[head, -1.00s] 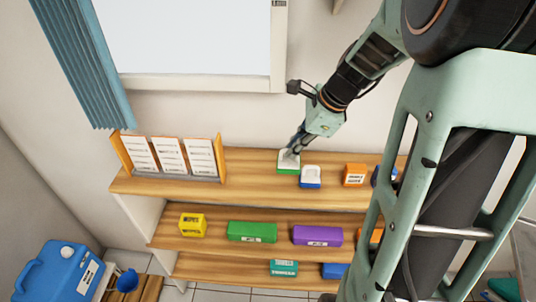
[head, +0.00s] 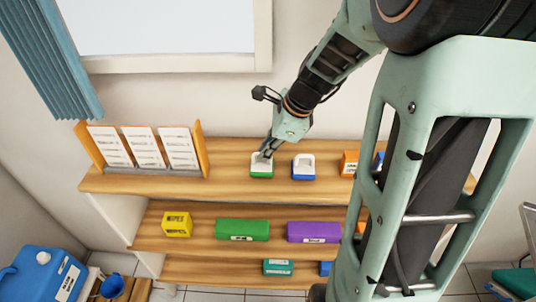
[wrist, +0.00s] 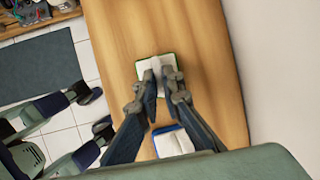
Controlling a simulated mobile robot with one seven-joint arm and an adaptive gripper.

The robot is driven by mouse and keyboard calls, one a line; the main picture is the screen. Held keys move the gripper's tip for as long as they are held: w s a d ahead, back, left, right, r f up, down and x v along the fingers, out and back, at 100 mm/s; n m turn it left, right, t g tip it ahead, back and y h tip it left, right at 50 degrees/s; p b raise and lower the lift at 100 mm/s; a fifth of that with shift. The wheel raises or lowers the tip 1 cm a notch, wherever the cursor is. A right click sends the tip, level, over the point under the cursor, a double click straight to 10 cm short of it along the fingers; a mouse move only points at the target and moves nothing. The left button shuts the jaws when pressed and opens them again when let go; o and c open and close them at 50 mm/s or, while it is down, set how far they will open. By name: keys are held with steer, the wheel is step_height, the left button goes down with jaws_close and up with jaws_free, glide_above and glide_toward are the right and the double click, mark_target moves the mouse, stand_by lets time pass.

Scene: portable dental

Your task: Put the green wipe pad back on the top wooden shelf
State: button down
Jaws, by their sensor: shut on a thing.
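The green wipe pad (head: 262,171), white on top with a green base, is on or just above the top wooden shelf (head: 228,168). I cannot tell whether its base touches the wood. My gripper (head: 266,156) comes down from above and is shut on the pad's white upper part. In the wrist view my fingertips (wrist: 162,84) close on the pad (wrist: 170,61), hiding part of it. A similar white pad with a blue base (head: 303,170) stands just to the right, apart from it; it also shows in the wrist view (wrist: 172,143).
A wooden rack of printed cards (head: 198,154) stands at the shelf's left end. An orange box (head: 349,163) is to the right. Bare shelf lies between rack and green pad. Lower shelves hold yellow (head: 177,224), green (head: 242,230) and purple (head: 313,232) boxes.

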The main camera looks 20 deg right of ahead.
steer(key=shift+a, duration=0.15)
steer(key=shift+f, duration=0.15)
steer(key=c, duration=2.1)
jaws_free()
steer(key=shift+d+r, duration=0.2)
steer(key=shift+r, duration=0.4)
steer(key=v, duration=1.1)
